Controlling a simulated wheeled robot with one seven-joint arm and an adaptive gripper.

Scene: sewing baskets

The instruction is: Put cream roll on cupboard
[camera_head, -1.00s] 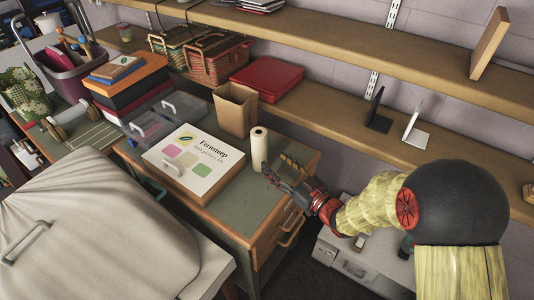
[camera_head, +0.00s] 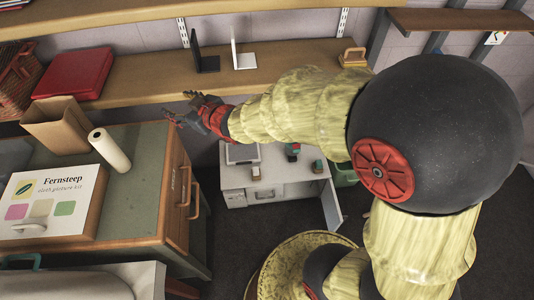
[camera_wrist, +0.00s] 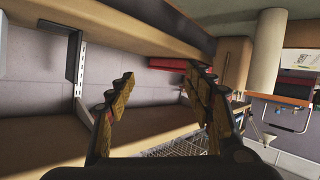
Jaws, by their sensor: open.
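The cream roll (camera_head: 110,150) stands on the green-topped wooden cabinet (camera_head: 130,200), beside a paper bag. It also shows in the wrist view (camera_wrist: 267,50), at the upper right, outside my fingers. My gripper (camera_head: 184,110) is open and empty, to the right of the roll and apart from it, in front of the lower shelf. Its two spread fingers show in the wrist view (camera_wrist: 158,78) with nothing between them. A low white cupboard (camera_head: 262,178) with an open door stands on the floor, right of the green-topped cabinet; small items sit on its top.
A brown paper bag (camera_head: 63,125) and a white Fernsteep box (camera_head: 45,205) share the green top. The wooden shelf (camera_head: 150,80) behind carries a red case (camera_head: 75,74), black and white bookends and a wooden block. Dark floor lies in front of the white cupboard.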

